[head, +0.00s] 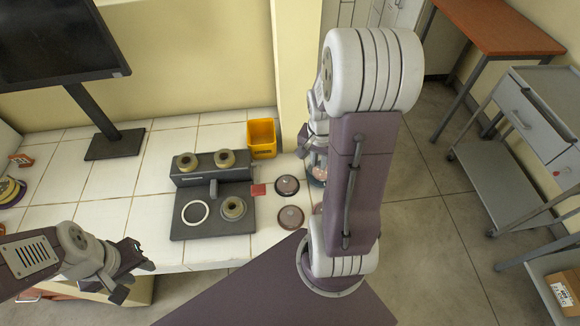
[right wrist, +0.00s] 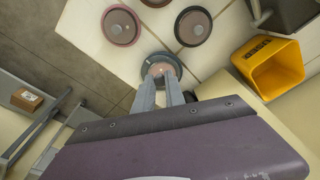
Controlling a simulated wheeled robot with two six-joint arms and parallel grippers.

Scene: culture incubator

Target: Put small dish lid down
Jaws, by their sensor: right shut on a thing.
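My right gripper (right wrist: 166,84) is shut on the small dish lid (right wrist: 162,68), a round piece with a dark grey-teal rim and pinkish middle. In the head view the lid (head: 317,176) is partly hidden by my right arm. I cannot tell whether it touches what is below. Similar round dishes lie beside it: a dark-rimmed one (head: 287,185), a reddish one (head: 290,217), and a pink-rimmed one (right wrist: 121,25) mostly hidden by my arm in the head view. My left gripper (head: 137,277) is open and empty at the counter's front left.
A yellow bin (head: 262,139) stands at the back of the tiled counter (head: 150,215). A dark device (head: 212,222) with several round fittings sits left of the dishes. A monitor (head: 60,40) stands at back left. A grey cart (head: 500,150) stands on the floor at right.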

